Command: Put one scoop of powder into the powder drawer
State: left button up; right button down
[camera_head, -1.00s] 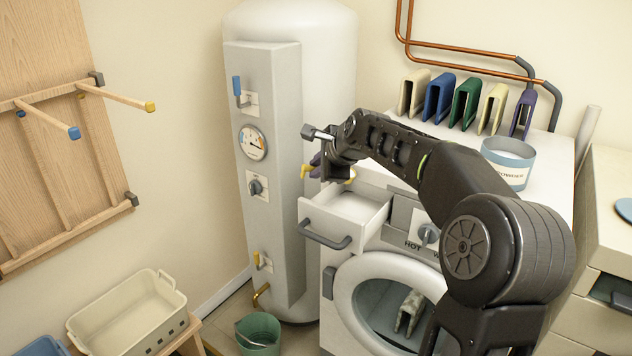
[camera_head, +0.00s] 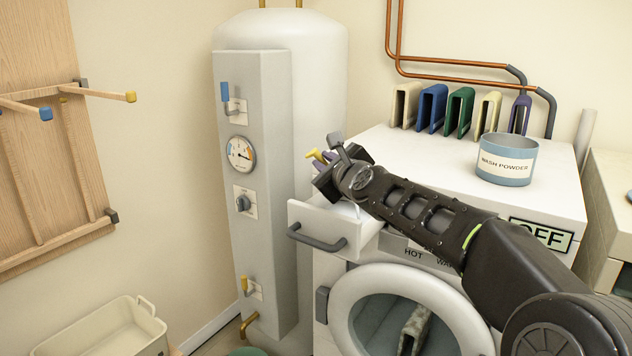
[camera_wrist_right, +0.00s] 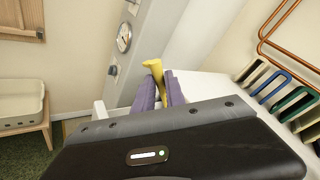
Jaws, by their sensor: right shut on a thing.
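The powder drawer (camera_head: 300,215) is pulled out at the washing machine's top left, with its grey handle at the front. My right gripper (camera_head: 323,166) is over the drawer and hides much of its inside. Its purple fingers are shut on a yellow scoop (camera_wrist_right: 155,72). In the head view only a yellow end of the scoop (camera_head: 316,155) shows beside the fingers. Its bowl is hidden, so I cannot tell whether it holds powder. The blue-grey wash powder tub (camera_head: 507,172) stands on the machine top. My left gripper is not in view.
Several coloured upright holders (camera_head: 432,106) stand along the back of the machine top. The round machine door (camera_head: 345,310) is below the drawer. A white boiler (camera_head: 320,90) with a gauge panel (camera_head: 262,180) stands close to the left. A cream basket (camera_head: 105,335) is at lower left.

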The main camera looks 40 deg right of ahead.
pick_arm(q)
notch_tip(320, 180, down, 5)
jog(key=b, duration=0.4)
pick_arm(e)
jog(key=m+h, duration=0.2)
jog(key=s+d+r+m+h, duration=0.1)
jog(key=m, duration=0.2)
jog(key=m+h, duration=0.2)
jog(key=shift+s+d+r+h, duration=0.2)
jog(key=shift+d+h, duration=0.1)
